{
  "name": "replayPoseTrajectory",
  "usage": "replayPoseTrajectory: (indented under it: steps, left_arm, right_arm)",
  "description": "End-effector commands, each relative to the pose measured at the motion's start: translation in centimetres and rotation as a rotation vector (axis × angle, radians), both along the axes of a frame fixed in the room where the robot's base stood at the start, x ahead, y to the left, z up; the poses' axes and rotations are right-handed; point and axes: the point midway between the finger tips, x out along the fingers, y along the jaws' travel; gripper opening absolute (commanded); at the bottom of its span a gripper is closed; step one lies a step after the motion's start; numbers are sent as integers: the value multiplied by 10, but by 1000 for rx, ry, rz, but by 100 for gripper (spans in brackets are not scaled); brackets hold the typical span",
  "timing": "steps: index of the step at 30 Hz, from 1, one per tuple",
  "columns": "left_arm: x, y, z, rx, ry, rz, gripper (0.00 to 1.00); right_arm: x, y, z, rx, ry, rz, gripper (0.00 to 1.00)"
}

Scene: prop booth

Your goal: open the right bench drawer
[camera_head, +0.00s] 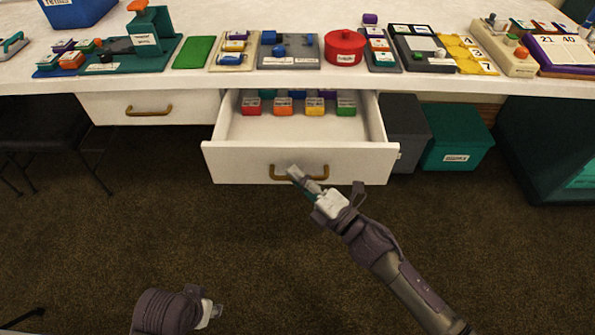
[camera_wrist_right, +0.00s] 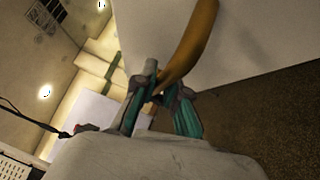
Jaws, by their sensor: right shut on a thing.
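The right bench drawer (camera_head: 300,163) is pulled well out from under the bench, with its inside showing. Several small coloured blocks (camera_head: 315,108) sit in a row inside it. My right gripper (camera_head: 296,174) is at the brass handle (camera_head: 285,178) on the drawer's front. In the right wrist view, the gripper (camera_wrist_right: 160,95) has its fingers shut around the handle (camera_wrist_right: 192,45). My left gripper (camera_head: 212,312) is low in the head view, away from the bench; its fingers are too small and partly hidden to judge.
The left drawer (camera_head: 190,108) is shut. A dark bin (camera_head: 407,125) and a green bin (camera_head: 457,140) stand on the floor just right of the open drawer. The bench top (camera_head: 215,20) holds many props. The carpet (camera_head: 120,240) in front is clear.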

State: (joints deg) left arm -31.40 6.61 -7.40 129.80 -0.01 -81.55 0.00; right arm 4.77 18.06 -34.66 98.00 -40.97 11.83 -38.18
Motion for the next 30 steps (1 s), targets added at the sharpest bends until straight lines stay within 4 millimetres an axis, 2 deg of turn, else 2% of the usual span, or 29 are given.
replayPoseTrajectory:
  steps: [5, 6, 8, 20, 30]
  left_arm:
    - [0, 0, 0, 0, 0, 0, 40]
    - [0, 0, 0, 0, 0, 0, 40]
    - [0, 0, 0, 0, 0, 0, 40]
    - [0, 0, 1, -1, -2, 0, 40]
    - [0, 0, 0, 0, -1, 0, 40]
  right_arm:
    - [1, -1, -1, -2, 2, -2, 0]
    - [1, -1, -1, -2, 2, -2, 14]
    - [1, -1, -1, -2, 2, -2, 23]
    - [-5, -6, -2, -1, 2, -1, 23]
    - [-53, -54, -12, -3, 5, -2, 23]
